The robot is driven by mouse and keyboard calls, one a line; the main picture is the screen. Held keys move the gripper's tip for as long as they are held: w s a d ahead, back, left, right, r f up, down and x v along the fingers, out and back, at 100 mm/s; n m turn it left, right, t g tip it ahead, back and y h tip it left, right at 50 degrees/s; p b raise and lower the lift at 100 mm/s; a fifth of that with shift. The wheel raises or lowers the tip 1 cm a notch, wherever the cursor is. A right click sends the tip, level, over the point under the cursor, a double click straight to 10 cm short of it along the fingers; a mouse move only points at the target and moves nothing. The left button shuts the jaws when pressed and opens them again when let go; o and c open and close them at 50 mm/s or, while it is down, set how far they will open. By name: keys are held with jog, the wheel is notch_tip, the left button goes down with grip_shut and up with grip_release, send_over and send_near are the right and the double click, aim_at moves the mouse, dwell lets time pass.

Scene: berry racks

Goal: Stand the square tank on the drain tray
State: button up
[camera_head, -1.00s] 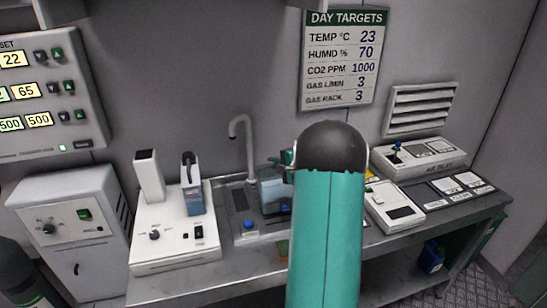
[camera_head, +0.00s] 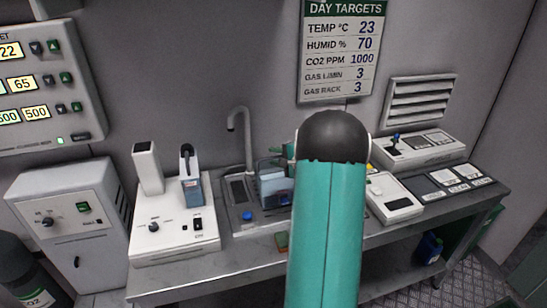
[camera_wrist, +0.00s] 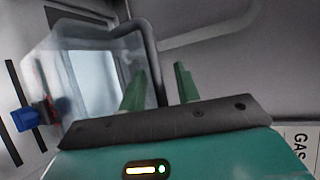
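The square tank (camera_head: 272,190) is a clear, bluish box. In the head view it stands upright at the sink unit, right of the tap, partly hidden by my arm. A dark panel in the sink unit (camera_head: 238,190) lies left of the tank; I cannot tell whether it is the drain tray. In the wrist view the tank (camera_wrist: 90,75) fills the left side, close to my gripper (camera_wrist: 160,85). The two green fingers are apart; the left one overlaps the tank's edge, the right one is clear of it. I cannot tell whether they touch it.
The curved tap (camera_head: 246,140) rises close behind the tank. A white device (camera_head: 175,235) with a blue-grey upright part stands left. A white scale-like device (camera_head: 393,198) stands right. A small green and brown block (camera_head: 281,241) lies at the bench's front edge.

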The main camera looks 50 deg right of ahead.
jog(key=v, duration=1)
jog(key=shift+s, duration=0.3)
jog(key=w+a+r+n+g+y, duration=0.1)
jog(key=a+r+n+g+y, duration=0.15)
jog(key=a, duration=0.65)
jog(key=w+a+r+n+g+y, duration=0.1)
jog(key=a+r+n, duration=0.15)
jog(key=a, duration=0.65)
jog(key=w+a+r+n+g+y, duration=0.15)
jog(key=a+n, duration=0.25)
jog(key=a, duration=0.5)
jog(key=s+a+r+n+g+h, duration=0.2)
jog(key=s+a+n+h, duration=0.3)
jog(key=s+a+n, duration=0.6)
jog(key=s+a+g, duration=0.1)
jog(key=s+a, duration=0.5)
jog(key=a, duration=0.1)
jog(key=shift+g, duration=0.4)
